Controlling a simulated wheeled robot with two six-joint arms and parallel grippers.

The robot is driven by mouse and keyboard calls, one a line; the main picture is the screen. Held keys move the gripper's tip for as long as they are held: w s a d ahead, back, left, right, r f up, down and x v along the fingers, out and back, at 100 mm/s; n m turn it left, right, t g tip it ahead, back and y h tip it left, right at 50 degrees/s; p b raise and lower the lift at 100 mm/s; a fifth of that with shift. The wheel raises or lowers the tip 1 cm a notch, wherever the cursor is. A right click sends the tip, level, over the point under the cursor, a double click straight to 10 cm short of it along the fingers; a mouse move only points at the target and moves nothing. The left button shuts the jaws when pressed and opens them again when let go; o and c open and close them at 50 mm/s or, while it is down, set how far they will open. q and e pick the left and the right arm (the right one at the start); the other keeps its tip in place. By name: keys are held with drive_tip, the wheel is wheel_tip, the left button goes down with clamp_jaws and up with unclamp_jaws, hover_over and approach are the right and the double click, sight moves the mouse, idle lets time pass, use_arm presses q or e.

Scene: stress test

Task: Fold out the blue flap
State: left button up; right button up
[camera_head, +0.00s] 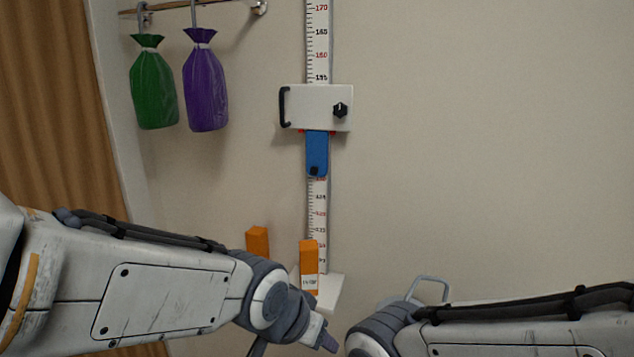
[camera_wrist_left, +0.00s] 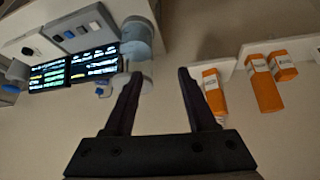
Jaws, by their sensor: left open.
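The blue flap (camera_head: 317,150) hangs straight down below a white slider box (camera_head: 310,108) on the vertical measuring scale (camera_head: 317,45) on the wall. A dark knob or catch shows at the flap's lower end. My left gripper is open and empty in the left wrist view (camera_wrist_left: 159,76), with its two dark fingers spread apart. In the head view my left arm ends at the bottom, well below the flap, and its fingers are only partly seen. The flap is not visible in the left wrist view. My right arm enters from the lower right, and its gripper is out of the picture.
Orange boxes (camera_head: 309,258) stand low near the scale by a white shelf (camera_head: 331,292). Green (camera_head: 153,85) and purple (camera_head: 206,85) bags hang from a rail at upper left. The left wrist view shows a panel with lit screens (camera_wrist_left: 92,66). The wall right of the scale is clear.

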use_arm(q)
drive_tip(key=w+r+n+t+h+b, duration=0.1)
drive_tip(key=w+r+t, duration=0.2)
drive_tip(key=w, duration=0.4)
drive_tip(key=w+r+t+b, duration=0.1)
drive_tip(key=w+r+t, duration=0.15)
drive_tip(key=w, duration=0.45)
drive_tip(key=n+t+h+b, duration=0.1)
drive_tip(key=t+b, duration=0.1)
drive_tip(key=t, duration=0.4)
approach(313, 171)
use_arm(e)
wheel_tip(313, 171, down, 4)
drive_tip(key=f, duration=0.1)
use_arm(q)
drive_tip(key=p+x, duration=0.5)
drive_tip(key=x, duration=0.3)
drive_tip(key=shift+w+d, duration=0.2)
drive_tip(key=shift+w, duration=0.25)
use_arm(e)
wheel_tip(313, 171, up, 5)
drive_tip(key=shift+r, duration=0.1)
use_arm(q)
clamp_jaws()
